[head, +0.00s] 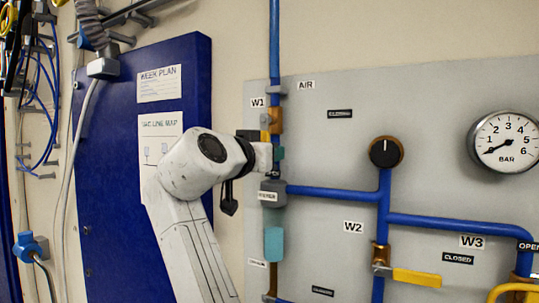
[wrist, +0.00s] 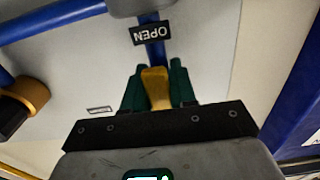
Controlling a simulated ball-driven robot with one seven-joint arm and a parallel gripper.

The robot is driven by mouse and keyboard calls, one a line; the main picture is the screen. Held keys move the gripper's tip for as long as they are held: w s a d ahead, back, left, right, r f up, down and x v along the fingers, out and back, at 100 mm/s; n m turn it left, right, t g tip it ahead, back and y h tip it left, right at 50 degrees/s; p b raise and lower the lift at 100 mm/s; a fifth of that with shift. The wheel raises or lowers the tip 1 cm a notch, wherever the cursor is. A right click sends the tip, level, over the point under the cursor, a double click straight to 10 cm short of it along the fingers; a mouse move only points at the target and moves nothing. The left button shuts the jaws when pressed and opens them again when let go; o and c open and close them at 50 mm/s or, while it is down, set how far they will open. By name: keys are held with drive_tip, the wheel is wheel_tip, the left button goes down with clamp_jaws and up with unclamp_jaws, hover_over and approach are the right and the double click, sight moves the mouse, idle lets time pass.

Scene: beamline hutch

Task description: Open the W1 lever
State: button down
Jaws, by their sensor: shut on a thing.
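The W1 label (head: 258,102) is on the grey panel, beside the left vertical blue pipe. A brass-coloured valve part (head: 275,121) sits on that pipe just below it. My gripper (head: 279,153) is at the pipe right under this part, and its wrist hides much of the lever there. In the wrist view, the ochre lever handle (wrist: 156,88) lies between the green fingers, which are shut on it. The handle lines up with the blue pipe behind it. An OPEN label (wrist: 151,33) appears upside down beyond the handle's tip.
A black knob (head: 385,152) and a pressure gauge (head: 504,142) are to the right. A blue board (head: 110,170) stands left, behind my arm. A grey box (head: 272,193) is below my gripper.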

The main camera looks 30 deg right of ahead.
drive_tip(key=shift+f, duration=0.15)
drive_tip(key=c, duration=1)
unclamp_jaws()
drive_tip(key=b+v, duration=0.1)
drive_tip(key=v, duration=0.9)
drive_tip(key=shift+s+a+b, duration=0.15)
drive_tip(key=shift+a+b, duration=0.25)
